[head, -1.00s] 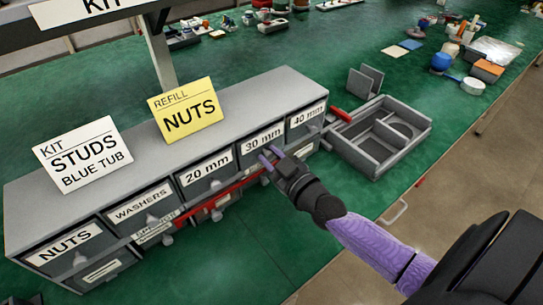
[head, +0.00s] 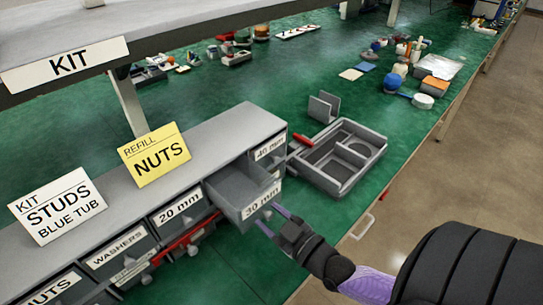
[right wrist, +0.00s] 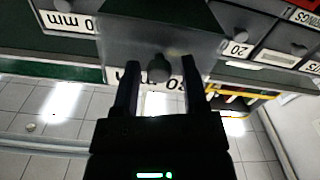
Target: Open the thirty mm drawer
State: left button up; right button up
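The 30 mm drawer (head: 236,198) stands pulled out of the grey drawer cabinet (head: 215,142), its labelled front tilted toward me and its inside visible. It looks empty. My right gripper (head: 266,214) is in front of the drawer with its two purple fingers apart. In the right wrist view the drawer's round knob (right wrist: 158,68) sits between the tips of the open fingers (right wrist: 160,74), with space showing on both sides. My left gripper is not in view.
The 20 mm (head: 180,208) and 40 mm (head: 270,147) drawers on either side are shut. A red bar (head: 188,240) lies along the cabinet's lower front. A grey divided tray (head: 340,157) stands to the right. Cards stand on top of the cabinet.

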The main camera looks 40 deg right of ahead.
jog(key=shift+o, duration=0.3)
jog(key=shift+s, duration=0.1)
jog(key=s+p, duration=0.1)
jog(key=s, duration=0.8)
jog(key=shift+s+d, duration=0.35)
jog(key=shift+d, duration=0.05)
